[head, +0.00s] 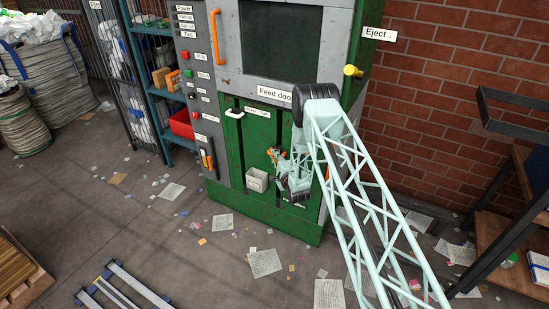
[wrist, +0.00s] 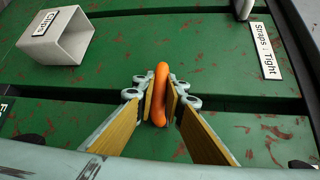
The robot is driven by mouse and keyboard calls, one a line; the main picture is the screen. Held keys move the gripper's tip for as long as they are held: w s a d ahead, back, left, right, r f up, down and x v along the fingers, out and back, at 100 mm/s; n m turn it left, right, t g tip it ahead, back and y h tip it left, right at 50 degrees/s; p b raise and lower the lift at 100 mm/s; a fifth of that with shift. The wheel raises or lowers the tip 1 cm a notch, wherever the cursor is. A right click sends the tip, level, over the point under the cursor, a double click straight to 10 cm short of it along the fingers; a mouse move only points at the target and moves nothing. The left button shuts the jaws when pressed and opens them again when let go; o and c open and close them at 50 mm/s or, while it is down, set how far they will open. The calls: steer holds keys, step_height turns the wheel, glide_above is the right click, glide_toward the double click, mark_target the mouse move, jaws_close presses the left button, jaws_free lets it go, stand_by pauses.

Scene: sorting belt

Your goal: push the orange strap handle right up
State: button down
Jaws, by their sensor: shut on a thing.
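The orange strap handle (wrist: 161,85) is an upright rounded bar, seen close up in the wrist view. It stands at a dark slot in the green door panel (head: 258,135). My gripper (wrist: 160,98) is shut on it, one tan-padded finger on each side. In the head view my gripper (head: 277,160) is at the front of the green panel, below the "Feed door" label, and the handle cannot be made out clearly there.
A white door handle (head: 234,113) is higher up. A control column with buttons (head: 195,75) stands left. Papers litter the floor.

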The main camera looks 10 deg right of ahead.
step_height(320, 180, up, 18)
steer(key=shift+w+p, duration=0.15)
steer(key=shift+p, duration=0.25)
stand_by(0.4)
steer(key=c, duration=2.8)
jaws_free()
steer(key=shift+r, duration=0.15)
steer(key=shift+o, duration=0.8)
steer(key=shift+f, duration=0.25)
steer(key=shift+s, duration=0.25)
steer(key=v, duration=1.1)
steer(key=shift+s, duration=0.35)
steer(key=shift+r, duration=0.15)
